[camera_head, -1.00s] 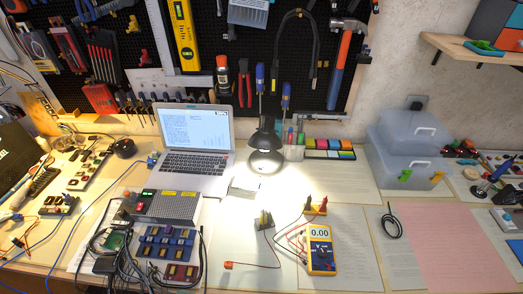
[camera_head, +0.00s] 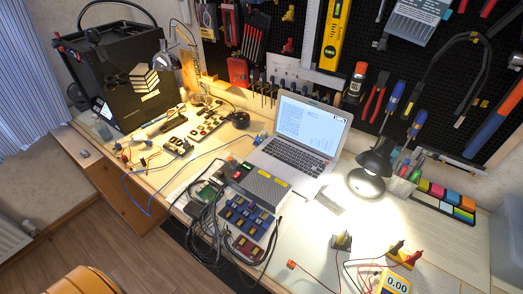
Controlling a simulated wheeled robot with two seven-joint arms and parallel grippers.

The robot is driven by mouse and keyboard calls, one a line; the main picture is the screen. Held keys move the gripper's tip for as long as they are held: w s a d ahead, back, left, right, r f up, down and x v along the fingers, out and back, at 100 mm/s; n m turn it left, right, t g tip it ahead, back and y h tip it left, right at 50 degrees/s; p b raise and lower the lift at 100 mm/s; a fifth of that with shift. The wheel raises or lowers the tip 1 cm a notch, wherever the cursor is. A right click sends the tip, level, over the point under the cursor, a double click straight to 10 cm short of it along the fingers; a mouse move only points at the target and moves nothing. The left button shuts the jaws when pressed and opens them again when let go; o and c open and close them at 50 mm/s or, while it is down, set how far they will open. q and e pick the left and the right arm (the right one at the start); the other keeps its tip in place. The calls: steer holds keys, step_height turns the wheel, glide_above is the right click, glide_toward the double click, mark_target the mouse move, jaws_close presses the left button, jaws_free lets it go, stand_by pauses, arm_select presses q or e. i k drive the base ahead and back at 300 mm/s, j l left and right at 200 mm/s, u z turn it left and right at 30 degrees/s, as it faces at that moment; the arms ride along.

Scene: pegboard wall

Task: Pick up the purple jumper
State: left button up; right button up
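I cannot make out a purple jumper for certain at this size. A board with several dark blue blocks (camera_head: 247,216) lies on the bench in front of the laptop. Several small electronic parts (camera_head: 203,124) lie on the left part of the bench, too small to tell apart. Red wires (camera_head: 318,270) run beside a yellow multimeter (camera_head: 395,283) at the lower right. Neither of my grippers shows in the view.
An open laptop (camera_head: 300,138) stands mid-bench, with a lit black lamp (camera_head: 368,172) to its right. A black box-shaped machine (camera_head: 120,75) stands at the far left. Dark cables (camera_head: 205,222) bunch near the front edge. Wooden floor (camera_head: 120,245) lies open at lower left.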

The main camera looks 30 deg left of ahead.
mark_target(253, 205)
steer(key=u, duration=0.9)
